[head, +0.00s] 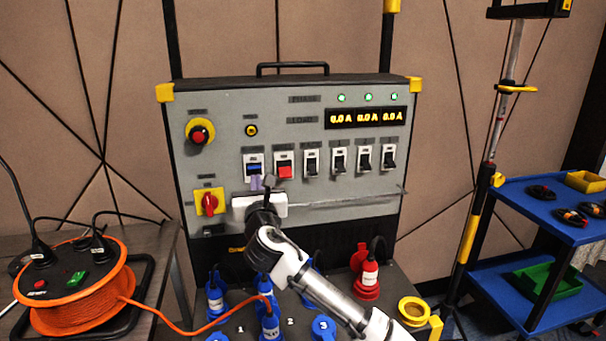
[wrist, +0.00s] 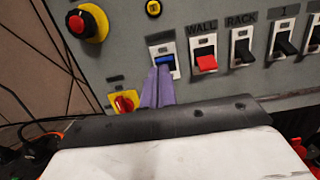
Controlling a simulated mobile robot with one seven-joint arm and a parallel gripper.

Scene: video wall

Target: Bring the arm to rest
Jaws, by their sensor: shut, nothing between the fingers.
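My gripper (head: 256,182) is in front of the grey power panel (head: 330,185), below the blue switch (head: 254,167). In the wrist view, its two purple fingers (wrist: 158,72) are together with nothing between them. Their tips overlap the lower edge of the blue switch (wrist: 164,61) in that view; I cannot tell whether they touch it. My arm reaches up to the panel from the lower right.
A red switch (head: 284,171) and several black switches are right of the blue one. A red rotary knob (head: 209,203) is left of my gripper. Blue plugs (head: 215,295) and a red plug (head: 369,278) stand below. An orange cable reel (head: 80,290) is at left, a blue cart (head: 545,215) at right.

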